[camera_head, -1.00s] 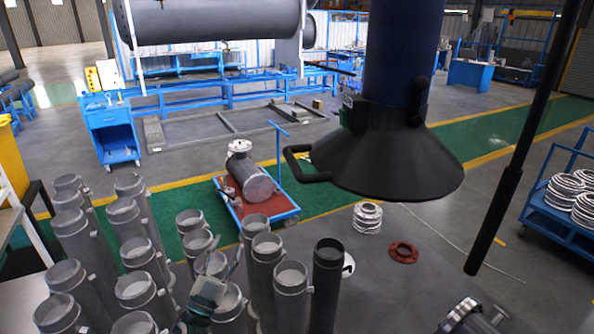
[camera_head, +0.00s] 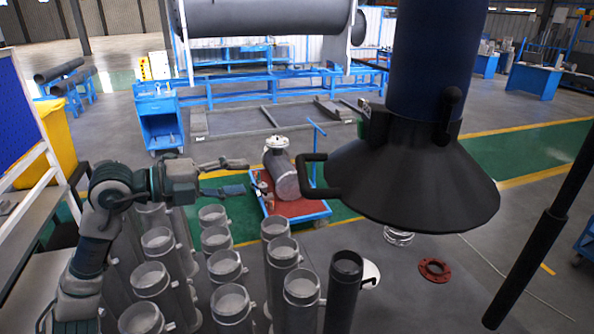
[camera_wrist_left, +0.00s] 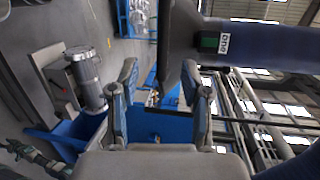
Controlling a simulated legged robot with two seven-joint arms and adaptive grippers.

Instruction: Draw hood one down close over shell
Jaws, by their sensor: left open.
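A black cone-shaped hood (camera_head: 410,180) hangs from a thick dark blue hose at the right of the head view. Its black handle (camera_head: 308,178) sticks out to the left. My left gripper (camera_head: 245,177) is open and empty, left of the handle and apart from it. In the left wrist view my open fingers (camera_wrist_left: 165,92) show, with part of the dark hood (camera_wrist_left: 182,45) beyond. A grey flanged cylinder (camera_wrist_left: 86,78) shows at left there; I cannot tell for sure that it is the shell. My right gripper is not in view.
Several upright grey pipes (camera_head: 225,265) stand below my left arm, with a dark pipe (camera_head: 344,290) beside them. A red-topped cart (camera_head: 312,208) carries a flanged cylinder (camera_head: 285,178). A black post (camera_head: 540,250) slants at right. A red ring (camera_head: 434,269) lies on the floor.

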